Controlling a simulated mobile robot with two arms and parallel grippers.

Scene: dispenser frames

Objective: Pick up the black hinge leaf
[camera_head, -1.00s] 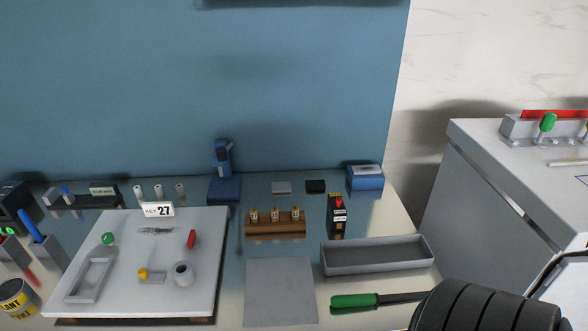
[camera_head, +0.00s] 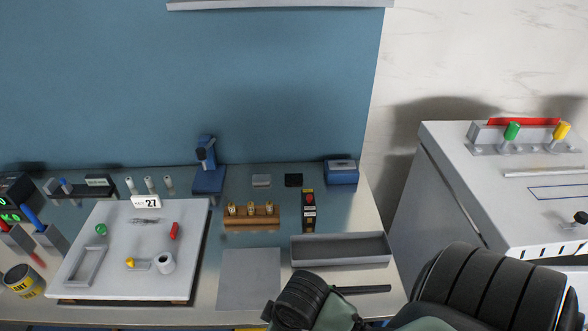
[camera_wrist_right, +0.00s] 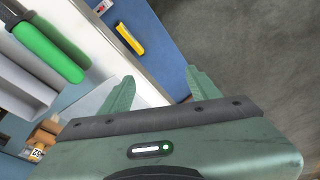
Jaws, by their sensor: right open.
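A small flat black piece (camera_head: 293,180), which looks like the black hinge leaf, lies at the back of the bench (camera_head: 240,175). A similar light grey piece (camera_head: 261,181) lies just left of it. My right gripper is open and empty in the right wrist view (camera_wrist_right: 160,88), with its two green fingers apart near the bench's front edge. It is well short of the black piece. In the head view my right arm shows at the bottom, and its fingertips are hidden there. My left gripper is not in view.
A grey tray (camera_head: 340,250) and a wooden block with brass pieces (camera_head: 250,216) lie nearer. A green-handled tool (camera_wrist_right: 50,47) lies by the front edge.

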